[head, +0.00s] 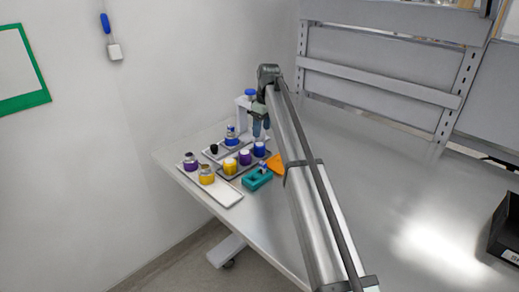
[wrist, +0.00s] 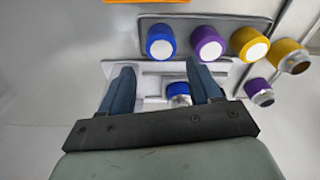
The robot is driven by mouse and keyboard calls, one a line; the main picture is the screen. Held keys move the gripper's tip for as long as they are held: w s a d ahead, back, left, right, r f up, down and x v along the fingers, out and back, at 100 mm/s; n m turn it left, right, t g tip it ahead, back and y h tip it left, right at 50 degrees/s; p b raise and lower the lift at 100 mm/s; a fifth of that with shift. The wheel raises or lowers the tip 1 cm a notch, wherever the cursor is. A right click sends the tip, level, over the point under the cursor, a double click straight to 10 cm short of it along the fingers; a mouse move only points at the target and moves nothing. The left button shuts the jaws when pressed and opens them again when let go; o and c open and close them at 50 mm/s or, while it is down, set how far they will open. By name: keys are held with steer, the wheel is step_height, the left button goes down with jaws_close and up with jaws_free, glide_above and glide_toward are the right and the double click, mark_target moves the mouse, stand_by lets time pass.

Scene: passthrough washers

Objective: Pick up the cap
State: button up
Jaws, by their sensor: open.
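Three caps with white round tops stand in a row on a grey tray (wrist: 228,28): a blue cap (wrist: 160,42), a purple cap (wrist: 207,45) and a yellow cap (wrist: 250,45). In the head view the row shows as blue (head: 260,149), purple (head: 245,157) and yellow (head: 230,166). My gripper (wrist: 160,68) is open and empty, its fingers pointing towards the blue cap in the wrist view. A blue bottle (wrist: 178,91) shows between the fingers, nearer the right one. In the head view my gripper (head: 260,127) hangs above the trays, apart from the caps.
A yellow bottle (wrist: 288,57) and a purple bottle (wrist: 258,92) stand beside the row. In the head view they stand on a white tray (head: 224,194). A teal holder (head: 257,180) and an orange piece (head: 275,164) lie nearby. The table's right side (head: 400,190) is largely clear.

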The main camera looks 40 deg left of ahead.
mark_target(260, 144)
steer(key=shift+s+a+f, duration=0.1)
steer(key=shift+a+f, duration=0.05)
steer(key=shift+f, duration=1.3)
steer(key=shift+s+a+f, duration=0.1)
steer(key=shift+a+f, duration=0.05)
steer(key=shift+f, duration=1.3)
steer(key=shift+a+f, duration=0.15)
steer(key=shift+f, duration=1.3)
steer(key=shift+c, duration=0.3)
steer(key=c, duration=0.7)
steer(key=shift+r, duration=0.1)
